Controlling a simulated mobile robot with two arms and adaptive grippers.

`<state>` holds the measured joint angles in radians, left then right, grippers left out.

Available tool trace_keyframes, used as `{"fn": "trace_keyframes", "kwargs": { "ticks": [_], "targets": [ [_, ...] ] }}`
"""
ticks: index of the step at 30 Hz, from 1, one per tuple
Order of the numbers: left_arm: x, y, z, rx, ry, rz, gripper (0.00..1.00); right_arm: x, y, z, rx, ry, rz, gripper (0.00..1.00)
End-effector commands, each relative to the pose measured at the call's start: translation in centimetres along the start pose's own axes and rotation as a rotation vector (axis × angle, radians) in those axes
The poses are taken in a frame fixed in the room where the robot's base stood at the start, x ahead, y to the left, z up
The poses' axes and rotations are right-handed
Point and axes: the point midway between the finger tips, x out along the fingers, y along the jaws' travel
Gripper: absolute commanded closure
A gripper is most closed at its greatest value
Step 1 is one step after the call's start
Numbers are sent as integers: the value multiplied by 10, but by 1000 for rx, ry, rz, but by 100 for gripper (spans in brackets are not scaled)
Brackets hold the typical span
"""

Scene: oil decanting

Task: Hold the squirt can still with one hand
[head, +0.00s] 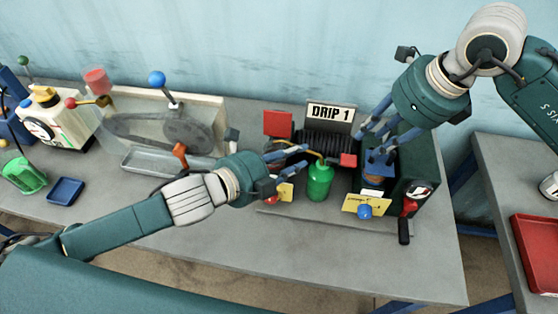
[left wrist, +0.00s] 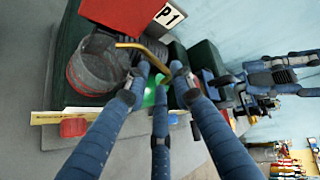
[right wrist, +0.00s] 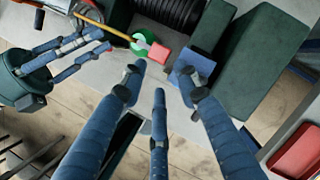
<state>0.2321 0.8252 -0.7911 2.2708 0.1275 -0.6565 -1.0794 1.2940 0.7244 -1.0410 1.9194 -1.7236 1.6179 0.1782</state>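The squirt can (head: 319,180) is green with a thin yellow spout and stands upright on the bench in front of the DRIP 1 station. My left gripper (head: 290,165) is open just left of it, fingers pointing towards it. In the left wrist view the can (left wrist: 149,97) shows partly between and behind the fingers, and its brass spout (left wrist: 140,50) crosses near the fingertips. My right gripper (head: 377,138) is open and empty, higher up and right of the can. The right wrist view shows the can (right wrist: 141,43) beyond its fingers. I cannot tell whether any left finger touches the can.
The DRIP 1 sign (head: 330,113) stands behind a dark ribbed part. A blue block (head: 379,158) and dark green housing (head: 420,170) are at the right. A red block (head: 348,160) is beside the can. A red tray (head: 535,250) is on another table.

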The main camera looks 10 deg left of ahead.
Motion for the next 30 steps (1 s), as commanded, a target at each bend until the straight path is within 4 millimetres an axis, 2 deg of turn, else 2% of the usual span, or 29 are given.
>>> {"fn": "trace_keyframes", "kwargs": {
  "ticks": [1,6,17,21,30],
  "targets": [
    [8,-1,-1,-2,1,-2,76,0,0,0,0,0,0,69],
    [25,0,0,-2,1,0,76,0,0,0,0,0,0,69],
    [30,0,-1,-1,1,0,76,0,0,0,0,0,0,69],
    [30,0,-1,-1,1,1,100,0,0,0,0,0,0,69],
    [30,0,-1,-1,1,0,100,0,0,0,0,0,0,69]
  ]
}}
